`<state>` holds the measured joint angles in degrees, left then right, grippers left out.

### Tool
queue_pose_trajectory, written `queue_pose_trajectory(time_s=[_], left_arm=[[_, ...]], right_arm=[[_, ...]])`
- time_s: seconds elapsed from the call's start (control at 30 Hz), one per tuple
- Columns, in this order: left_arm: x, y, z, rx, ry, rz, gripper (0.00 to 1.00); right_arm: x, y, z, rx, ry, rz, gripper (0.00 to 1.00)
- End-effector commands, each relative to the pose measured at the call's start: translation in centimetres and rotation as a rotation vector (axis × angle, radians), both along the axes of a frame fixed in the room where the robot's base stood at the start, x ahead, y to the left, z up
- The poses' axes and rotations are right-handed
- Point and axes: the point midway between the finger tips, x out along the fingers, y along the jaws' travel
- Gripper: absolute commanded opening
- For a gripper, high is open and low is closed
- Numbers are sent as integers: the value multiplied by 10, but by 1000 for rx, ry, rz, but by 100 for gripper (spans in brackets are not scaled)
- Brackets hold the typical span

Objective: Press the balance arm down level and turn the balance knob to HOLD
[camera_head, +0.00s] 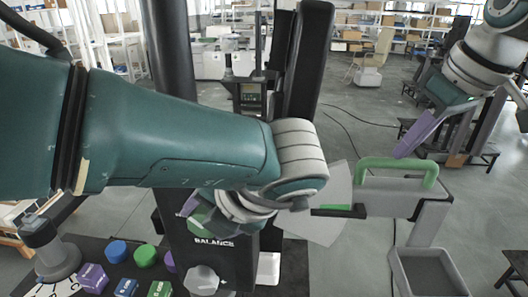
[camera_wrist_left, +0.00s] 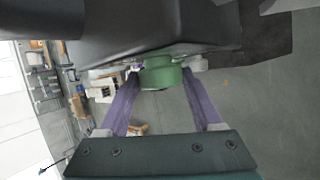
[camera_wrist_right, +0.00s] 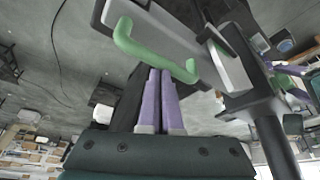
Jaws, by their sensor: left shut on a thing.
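The balance arm (camera_head: 385,187) is a grey beam on the right of the black column, with a green bar handle (camera_head: 400,162); it looks about level. Its handle also shows in the right wrist view (camera_wrist_right: 135,45). In the head view my left arm mostly hides this knob, above the BALANCE label (camera_head: 213,243).
A pale fan-shaped plate (camera_head: 325,228) with a green strip (camera_head: 332,207) stands beside the column. A grey bin (camera_head: 398,277) hangs below the beam.

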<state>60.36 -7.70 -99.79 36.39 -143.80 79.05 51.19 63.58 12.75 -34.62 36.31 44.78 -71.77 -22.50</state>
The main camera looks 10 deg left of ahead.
Motion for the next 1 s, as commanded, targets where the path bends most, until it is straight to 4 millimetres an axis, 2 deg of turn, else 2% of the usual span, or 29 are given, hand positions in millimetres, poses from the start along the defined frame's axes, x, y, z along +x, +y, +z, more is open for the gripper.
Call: queue_pose_trajectory(time_s=[0.17,0.2,0.43,0.77,1.0], left_arm=[[0,-1,-1,-3,1,-4,11],[0,-1,-1,-3,1,-4,71],[0,-1,0,-2,0,-2,96],[-1,-2,2,-2,0,-2,96],[-10,-17,24,-5,-2,-5,96]], right_arm=[[-2,1,-3,1,6,2,0],[-2,1,-3,1,6,2,0],[-2,1,-3,0,7,2,0],[-2,1,-3,1,7,1,0],[-2,1,-3,1,7,1,0]])
